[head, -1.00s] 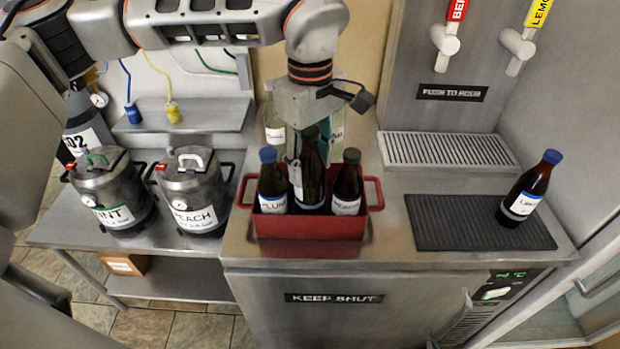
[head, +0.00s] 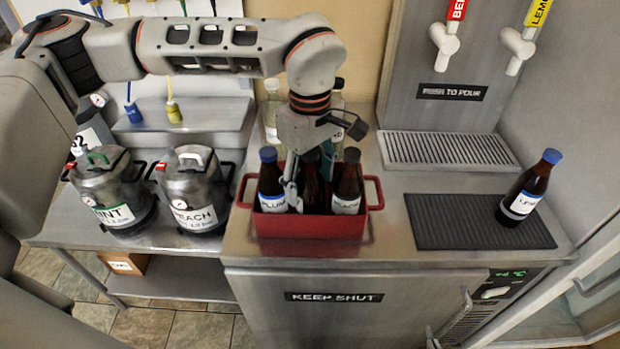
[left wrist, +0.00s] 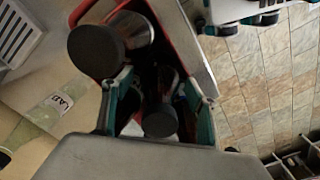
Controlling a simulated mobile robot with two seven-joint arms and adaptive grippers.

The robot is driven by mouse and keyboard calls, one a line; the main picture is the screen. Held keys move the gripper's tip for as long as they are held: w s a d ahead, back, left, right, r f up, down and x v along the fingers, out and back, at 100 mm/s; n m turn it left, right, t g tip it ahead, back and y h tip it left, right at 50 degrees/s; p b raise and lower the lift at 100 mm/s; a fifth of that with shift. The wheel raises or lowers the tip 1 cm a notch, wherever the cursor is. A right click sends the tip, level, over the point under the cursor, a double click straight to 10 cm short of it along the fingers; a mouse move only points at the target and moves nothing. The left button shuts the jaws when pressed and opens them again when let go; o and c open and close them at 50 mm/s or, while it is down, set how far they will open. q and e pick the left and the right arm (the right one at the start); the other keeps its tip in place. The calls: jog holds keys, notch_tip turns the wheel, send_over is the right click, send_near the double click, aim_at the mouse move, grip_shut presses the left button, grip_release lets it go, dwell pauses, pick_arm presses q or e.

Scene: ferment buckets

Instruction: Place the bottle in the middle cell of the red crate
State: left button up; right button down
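The red crate (head: 311,227) stands on the steel counter. A dark bottle (head: 312,187) with a dark cap stands upright in its middle cell, its lower part hidden by the crate wall. A blue-capped bottle (head: 270,183) is in the left cell and a dark-capped bottle (head: 348,185) in the right cell. My left gripper (head: 308,178) points down over the crate with its fingers around the middle bottle. In the left wrist view the teal fingers (left wrist: 160,98) are spread, with gaps beside the middle bottle's cap (left wrist: 160,124). My right gripper is not in view.
Another blue-capped bottle (head: 524,190) stands on the black ribbed mat (head: 470,232) at right. Two labelled kegs (head: 110,190) (head: 192,188) stand at left. Pale bottles (head: 273,112) stand behind the crate. A drip tray (head: 450,150) lies under the taps.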

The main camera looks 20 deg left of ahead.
pick_arm(q)
notch_tip(320, 180, up, 12)
jog(key=shift+r, duration=0.2)
dwell(0.5)
dwell(0.4)
